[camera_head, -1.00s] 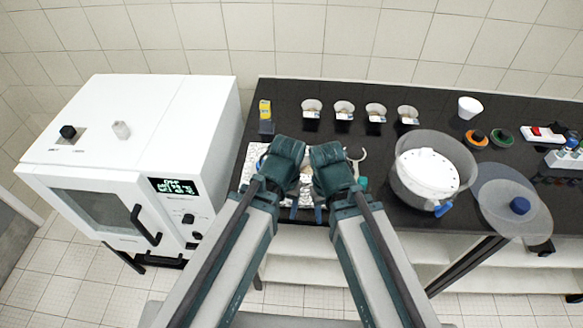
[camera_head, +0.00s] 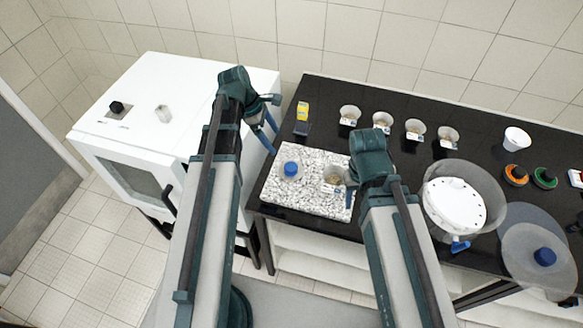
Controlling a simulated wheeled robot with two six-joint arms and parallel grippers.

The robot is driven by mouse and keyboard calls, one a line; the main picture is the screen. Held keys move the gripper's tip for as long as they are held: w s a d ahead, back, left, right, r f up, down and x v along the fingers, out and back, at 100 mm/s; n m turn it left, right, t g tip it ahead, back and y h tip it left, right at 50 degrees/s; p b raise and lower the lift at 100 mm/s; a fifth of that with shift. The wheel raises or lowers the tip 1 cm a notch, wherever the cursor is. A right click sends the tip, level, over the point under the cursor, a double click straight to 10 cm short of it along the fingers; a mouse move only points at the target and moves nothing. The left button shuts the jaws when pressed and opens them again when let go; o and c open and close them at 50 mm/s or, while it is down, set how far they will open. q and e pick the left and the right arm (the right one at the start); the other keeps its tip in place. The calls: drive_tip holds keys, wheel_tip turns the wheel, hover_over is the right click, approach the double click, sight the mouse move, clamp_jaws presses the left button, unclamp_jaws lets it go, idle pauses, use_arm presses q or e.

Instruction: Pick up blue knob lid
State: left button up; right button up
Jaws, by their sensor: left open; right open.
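A large clear round lid with a blue knob (camera_head: 545,257) lies at the right front of the black table, overhanging its front edge. A smaller blue-topped item (camera_head: 290,168) stands on the speckled mat (camera_head: 310,203); I cannot tell whether its top is a separate lid. My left gripper (camera_head: 266,133) is open and empty, between the white oven and the mat, up and left of the blue-topped item. My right gripper (camera_head: 346,188) is open over the mat's right side, by a small clear cup (camera_head: 334,178). Its arm hides part of the mat's right edge.
The white oven (camera_head: 165,120) stands at the left. Several small cups line the table's back. A clear bowl with a white disc (camera_head: 455,205) sits right of my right arm. A white cup (camera_head: 516,139) and orange and green rings (camera_head: 516,175) lie beyond.

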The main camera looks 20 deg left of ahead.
use_arm(q)
drive_tip(key=b, duration=0.7)
hover_over(290, 166)
drive_tip(key=a, duration=0.3)
wheel_tip(290, 166, down, 7)
drive_tip(key=shift+d+f, duration=0.15)
drive_tip(key=shift+w+d+f+b, duration=0.1)
drive_tip(key=shift+d+f+b, duration=0.15)
drive_tip(key=shift+f+b, duration=0.15)
use_arm(e)
wheel_tip(290, 166, down, 8)
use_arm(q)
drive_tip(key=b+x, duration=0.2)
drive_tip(key=s+b+x, duration=0.1)
drive_tip(key=b+x, duration=0.1)
drive_tip(key=shift+a+f, duration=0.1)
drive_tip(key=shift+a, duration=0.05)
use_arm(e)
wheel_tip(290, 166, down, 4)
use_arm(q)
drive_tip(key=shift+w+d+f+b, duration=0.15)
drive_tip(key=shift+d+f+b, duration=0.1)
drive_tip(key=shift+f+b, duration=0.3)
use_arm(e)
drive_tip(key=shift+f, duration=0.5)
use_arm(q)
drive_tip(key=shift+r, duration=0.15)
use_arm(e)
drive_tip(key=shift+r, duration=0.1)
